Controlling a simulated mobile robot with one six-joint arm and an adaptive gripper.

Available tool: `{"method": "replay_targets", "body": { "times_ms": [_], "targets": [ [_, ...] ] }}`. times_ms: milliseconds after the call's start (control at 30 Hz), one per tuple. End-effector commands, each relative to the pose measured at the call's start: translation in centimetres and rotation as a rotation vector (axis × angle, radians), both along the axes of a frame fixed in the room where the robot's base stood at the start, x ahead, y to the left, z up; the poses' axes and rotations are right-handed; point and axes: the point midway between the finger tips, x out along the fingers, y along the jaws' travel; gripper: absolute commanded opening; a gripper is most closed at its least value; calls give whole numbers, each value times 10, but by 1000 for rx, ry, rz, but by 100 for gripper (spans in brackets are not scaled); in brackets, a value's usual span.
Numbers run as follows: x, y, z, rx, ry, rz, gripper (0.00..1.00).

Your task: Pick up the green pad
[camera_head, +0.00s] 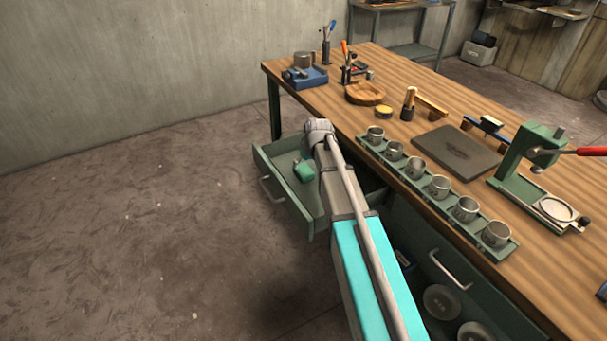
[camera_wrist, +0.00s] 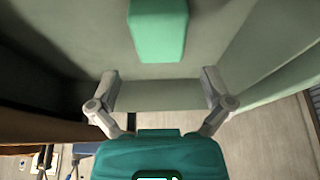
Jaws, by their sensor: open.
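The green pad (camera_wrist: 158,28) lies on the floor of a grey-green drawer, at the top middle of the wrist view; its upper end is cut off by the picture edge. My gripper (camera_wrist: 160,80) is open and empty, with one finger on each side of the pad's line and the pad beyond the fingertips, apart from them. In the head view my arm reaches over the open drawer (camera_head: 268,178). A green shape shows in the drawer beside my wrist there; I cannot tell whether it is the pad or my gripper's body.
The drawer wall (camera_wrist: 262,60) rises on the right in the wrist view. The wooden workbench (camera_head: 440,105) stands right of the drawer, with a green tray (camera_head: 398,183) of several metal cups along its edge. The floor at left is clear.

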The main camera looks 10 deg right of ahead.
Motion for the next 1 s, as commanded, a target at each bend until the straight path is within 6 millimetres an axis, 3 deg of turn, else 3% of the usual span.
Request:
{"method": "replay_targets", "body": {
  "times_ms": [267,700,1000],
  "targets": [
    [2,1,-10,0,0,0,100],
    [11,3,-43,0,0,-1,100],
    [15,5,-50,-1,0,-1,100]
  ]
}}
